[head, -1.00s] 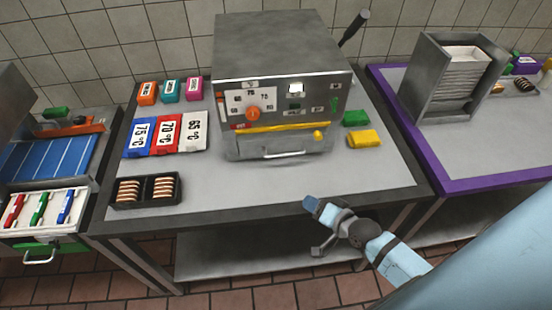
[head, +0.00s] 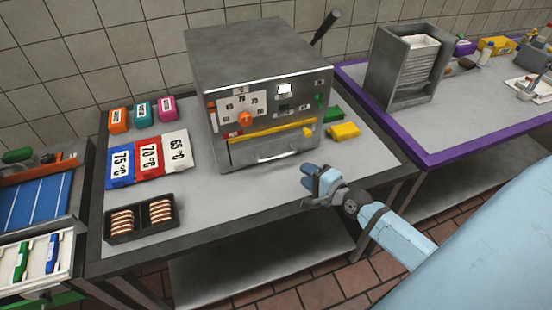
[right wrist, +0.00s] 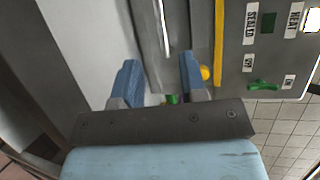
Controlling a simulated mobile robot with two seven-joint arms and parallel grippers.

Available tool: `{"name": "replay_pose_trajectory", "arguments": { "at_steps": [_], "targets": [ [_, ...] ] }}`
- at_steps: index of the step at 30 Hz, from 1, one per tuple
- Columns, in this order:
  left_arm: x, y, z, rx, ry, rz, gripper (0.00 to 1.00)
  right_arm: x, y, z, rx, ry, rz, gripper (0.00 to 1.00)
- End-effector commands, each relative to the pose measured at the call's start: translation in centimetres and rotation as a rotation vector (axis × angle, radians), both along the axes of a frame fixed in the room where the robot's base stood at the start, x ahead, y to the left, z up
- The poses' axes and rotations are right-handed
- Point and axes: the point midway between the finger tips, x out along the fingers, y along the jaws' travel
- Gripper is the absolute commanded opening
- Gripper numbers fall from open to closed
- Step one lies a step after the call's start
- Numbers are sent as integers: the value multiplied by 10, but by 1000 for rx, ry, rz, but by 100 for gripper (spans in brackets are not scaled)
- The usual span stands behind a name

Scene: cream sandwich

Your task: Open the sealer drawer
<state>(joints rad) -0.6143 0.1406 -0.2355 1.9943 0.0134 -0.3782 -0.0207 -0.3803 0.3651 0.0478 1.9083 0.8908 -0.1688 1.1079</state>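The grey metal sealer (head: 262,62) stands on the middle table. Its drawer front (head: 232,156) is low on the near face, below a yellow bar (head: 272,130), and sits flush with the body. A bright drawer handle (head: 280,157) runs across it; it also shows upright at the top of the right wrist view (right wrist: 164,28). My left gripper is not in view.
A purple-edged table (head: 436,162) stands at right. The tabletop in front of the drawer is clear.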

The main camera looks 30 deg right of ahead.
Motion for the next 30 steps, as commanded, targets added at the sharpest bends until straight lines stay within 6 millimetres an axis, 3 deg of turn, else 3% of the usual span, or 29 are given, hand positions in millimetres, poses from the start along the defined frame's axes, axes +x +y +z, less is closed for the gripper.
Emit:
{"name": "replay_pose_trajectory", "arguments": {
  "at_steps": [16,22,30],
  "targets": [
    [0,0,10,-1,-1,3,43,104,18,-18,-3,-2,1,39],
    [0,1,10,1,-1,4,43,120,21,-23,-3,-1,2,39],
    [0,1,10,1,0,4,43,123,21,-24,-3,-1,2,39]
  ]
}}
